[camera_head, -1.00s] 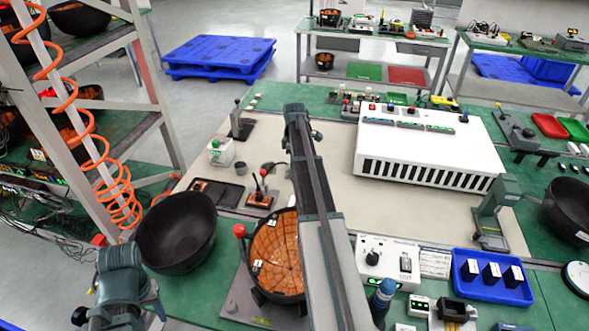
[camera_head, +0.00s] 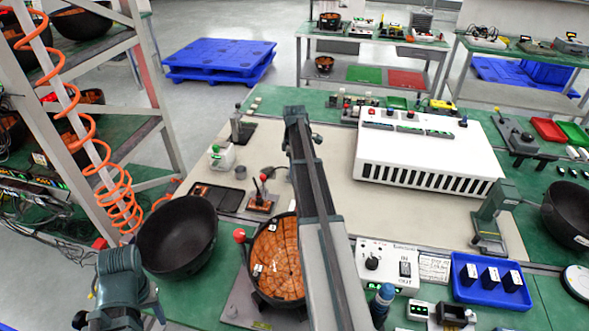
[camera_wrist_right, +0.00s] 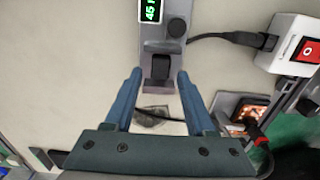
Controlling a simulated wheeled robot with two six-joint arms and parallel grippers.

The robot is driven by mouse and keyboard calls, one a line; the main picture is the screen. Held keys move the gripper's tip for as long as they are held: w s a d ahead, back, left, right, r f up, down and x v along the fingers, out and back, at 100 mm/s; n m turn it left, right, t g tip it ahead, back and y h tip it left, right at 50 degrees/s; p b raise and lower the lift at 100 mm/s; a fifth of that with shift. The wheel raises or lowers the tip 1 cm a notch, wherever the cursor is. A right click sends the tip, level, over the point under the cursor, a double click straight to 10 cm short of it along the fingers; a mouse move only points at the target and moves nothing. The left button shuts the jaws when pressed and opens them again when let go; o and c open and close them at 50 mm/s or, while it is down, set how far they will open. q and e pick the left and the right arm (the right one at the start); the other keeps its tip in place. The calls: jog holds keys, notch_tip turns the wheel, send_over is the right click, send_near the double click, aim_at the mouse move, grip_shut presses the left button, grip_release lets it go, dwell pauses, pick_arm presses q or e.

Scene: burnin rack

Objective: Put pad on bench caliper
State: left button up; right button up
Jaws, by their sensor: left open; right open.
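In the right wrist view my right gripper (camera_wrist_right: 160,78) is open, its two blue fingers apart with nothing gripped. Between and beyond the fingertips is a grey device (camera_wrist_right: 164,47) with a green digital display and a black knob; it looks like the bench caliper, though I cannot be sure. A small dark strip on a pale patch (camera_wrist_right: 158,114) shows between the fingers; I cannot tell whether it is the pad. In the head view my right arm crosses the middle and hides its gripper. My left gripper (camera_head: 118,316) is open at the lower left, partly cut off.
A black bowl (camera_head: 177,236) stands near the left gripper, beside a bowl with orange segments (camera_head: 277,258). A long white box (camera_head: 430,150) is at the back right. A blue tray (camera_head: 491,297) holds dark blocks.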

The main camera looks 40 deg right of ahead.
notch_tip(320, 180, up, 11)
jog(key=p, duration=1)
jog(key=shift+p, duration=0.3)
jog(key=shift+r, duration=0.1)
jog(key=s+a+m, duration=0.1)
jog(key=s+a, duration=0.2)
jog(key=a, duration=1.2)
jog(key=s+a+m, duration=0.1)
jog(key=s+a, duration=0.2)
jog(key=a, duration=1.2)
jog(key=s+a+m+h, duration=0.1)
jog(key=s+a+m, duration=0.1)
jog(key=s+a, duration=1.3)
jog(key=a, duration=0.3)
jog(key=shift+s, duration=0.2)
